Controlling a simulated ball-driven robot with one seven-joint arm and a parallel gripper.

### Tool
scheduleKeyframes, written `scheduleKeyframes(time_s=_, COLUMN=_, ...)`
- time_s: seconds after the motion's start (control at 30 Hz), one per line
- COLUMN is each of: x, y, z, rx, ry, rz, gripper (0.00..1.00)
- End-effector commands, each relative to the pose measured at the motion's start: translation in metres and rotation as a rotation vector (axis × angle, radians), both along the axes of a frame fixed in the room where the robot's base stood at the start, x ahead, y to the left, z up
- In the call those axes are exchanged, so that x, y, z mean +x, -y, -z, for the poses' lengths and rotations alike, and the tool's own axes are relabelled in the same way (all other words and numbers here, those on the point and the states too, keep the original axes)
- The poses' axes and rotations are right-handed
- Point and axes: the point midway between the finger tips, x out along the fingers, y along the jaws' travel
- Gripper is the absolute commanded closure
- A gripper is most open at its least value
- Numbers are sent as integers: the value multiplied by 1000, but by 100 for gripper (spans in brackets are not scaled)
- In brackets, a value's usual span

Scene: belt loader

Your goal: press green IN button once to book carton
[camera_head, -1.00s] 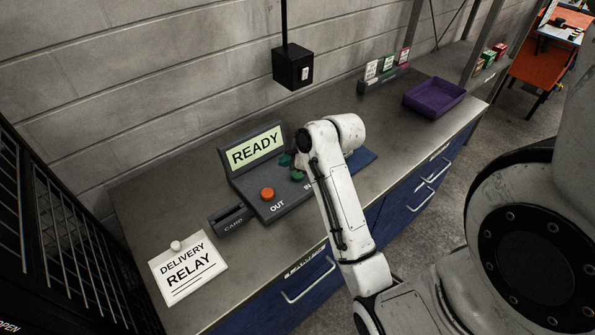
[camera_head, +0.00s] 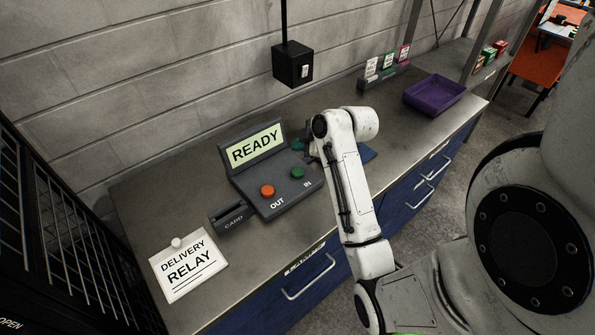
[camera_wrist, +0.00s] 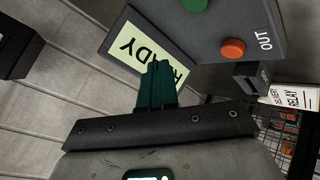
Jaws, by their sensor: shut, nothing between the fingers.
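The green IN button (camera_head: 297,172) sits on the sloped face of a dark grey console (camera_head: 246,188), to the right of the orange-red OUT button (camera_head: 267,191). The console's screen (camera_head: 257,147) reads READY. In the wrist view, the green button (camera_wrist: 193,4) is cut by the top edge and the OUT button (camera_wrist: 232,49) is upper right. My gripper (camera_wrist: 159,68) is shut and empty, its teal fingers overlapping the screen in that view. In the head view, my gripper (camera_head: 298,145) is partly hidden by my arm, just beyond the green button and apart from it.
A card reader (camera_head: 233,217) and a DELIVERY RELAY sign (camera_head: 189,265) lie left of the console. A purple tray (camera_head: 434,97) and a card rack (camera_head: 384,75) stand farther right. A black box (camera_head: 292,66) hangs above the bench.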

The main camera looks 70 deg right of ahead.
Motion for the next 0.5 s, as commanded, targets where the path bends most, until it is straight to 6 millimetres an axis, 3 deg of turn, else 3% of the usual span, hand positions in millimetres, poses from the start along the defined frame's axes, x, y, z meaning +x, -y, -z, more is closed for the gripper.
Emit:
scheduleKeyframes(time_s=0.03, x=-1, y=0, z=12, rx=2, ry=-1, rz=1, gripper=100)
scheduleKeyframes(time_s=0.3, x=-1, y=0, z=50, rx=1, ry=0, rz=2, gripper=100)
scheduleKeyframes(time_s=0.5, x=0, y=-1, z=66, rx=2, ry=0, rz=1, gripper=100)
